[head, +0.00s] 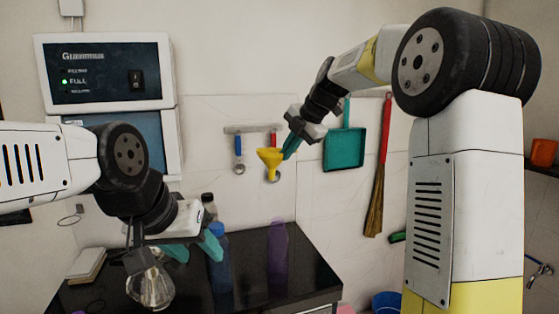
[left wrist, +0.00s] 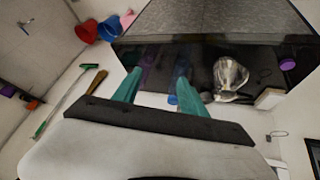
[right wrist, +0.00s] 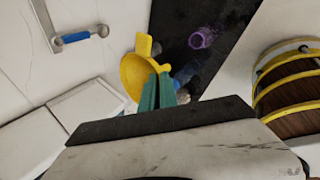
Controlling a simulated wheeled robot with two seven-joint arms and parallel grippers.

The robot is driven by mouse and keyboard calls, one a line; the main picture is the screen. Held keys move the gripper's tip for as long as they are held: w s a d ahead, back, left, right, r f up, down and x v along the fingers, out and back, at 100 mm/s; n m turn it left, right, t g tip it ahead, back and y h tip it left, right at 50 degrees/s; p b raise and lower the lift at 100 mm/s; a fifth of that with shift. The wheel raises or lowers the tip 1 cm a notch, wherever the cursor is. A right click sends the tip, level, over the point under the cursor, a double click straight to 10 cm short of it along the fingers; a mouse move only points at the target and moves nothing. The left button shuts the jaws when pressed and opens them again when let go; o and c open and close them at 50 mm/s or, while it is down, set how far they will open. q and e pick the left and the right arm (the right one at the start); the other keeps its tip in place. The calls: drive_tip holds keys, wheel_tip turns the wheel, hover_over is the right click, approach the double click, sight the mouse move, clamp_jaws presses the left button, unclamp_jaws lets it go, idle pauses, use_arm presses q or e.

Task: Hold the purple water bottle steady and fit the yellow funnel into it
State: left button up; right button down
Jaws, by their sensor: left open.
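The purple water bottle (head: 278,245) stands upright on the dark table in the head view. In the right wrist view, its round open top (right wrist: 203,38) shows. The yellow funnel (head: 270,161) is held in the air above the table, spout down, by my right gripper (head: 290,148). In the right wrist view the teal fingers are close together at the edge of the funnel (right wrist: 136,74). The funnel is apart from the bottle, above it and slightly left in the head view. My left gripper (head: 193,248) is open and empty, left of the purple bottle, by the blue bottle.
A clear glass vessel (head: 150,287) is at the table's left. The black table (head: 250,290) is bare around the purple bottle. A teal dustpan (head: 344,149) hangs on the wall.

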use_arm(q)
drive_tip(key=o, duration=0.7)
drive_tip(key=shift+w+a, duration=0.1)
drive_tip(key=shift+w, duration=0.15)
drive_tip(key=shift+t+y, duration=0.6)
drive_tip(key=shift+t, duration=0.2)
drive_tip(key=w+f, duration=0.1)
drive_tip(key=w, duration=0.3)
drive_tip(key=w+a+f, duration=0.1)
drive_tip(key=w, duration=0.3)
drive_tip(key=w+f, duration=0.1)
drive_tip(key=w, duration=0.3)
drive_tip(key=shift+w+a+f, duration=0.15)
drive_tip(key=shift+a+f, duration=0.1)
drive_tip(key=shift+f, duration=0.1)
drive_tip(key=m+t+h, duration=0.3)
drive_tip(key=m+h, duration=0.3)
drive_tip(key=h, duration=0.1)
approach(278, 251)
drive_tip(key=w+a+f, duration=0.1)
drive_tip(key=w+f, duration=0.1)
drive_tip(key=x, duration=1.2)
drive_tip(key=shift+r, duration=0.1)
